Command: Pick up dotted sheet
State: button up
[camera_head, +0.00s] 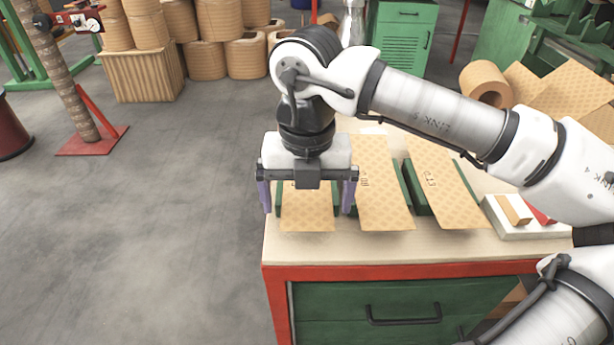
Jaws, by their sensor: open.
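Three dotted tan sheets lie in a row on green supports on the workbench: a left sheet (308,210), a middle sheet (384,200) and a right sheet (441,195). The sheets carry small dark markings, too small to read. My gripper (307,198) is open and points down over the left sheet. One finger is at that sheet's left side and the other is between it and the middle sheet. The gripper body hides the far part of the left sheet. I cannot tell how high the fingertips are above the bench.
The pale benchtop (400,246) has a bare front strip. A white block with tan and red pieces (522,220) sits to the right. Tan rolls and sheets (540,88) lie at the back right. A green cabinet (403,35) stands behind. The floor at left is open.

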jog(key=shift+f, duration=0.2)
dwell(0.5)
jog(key=c, duration=1.3)
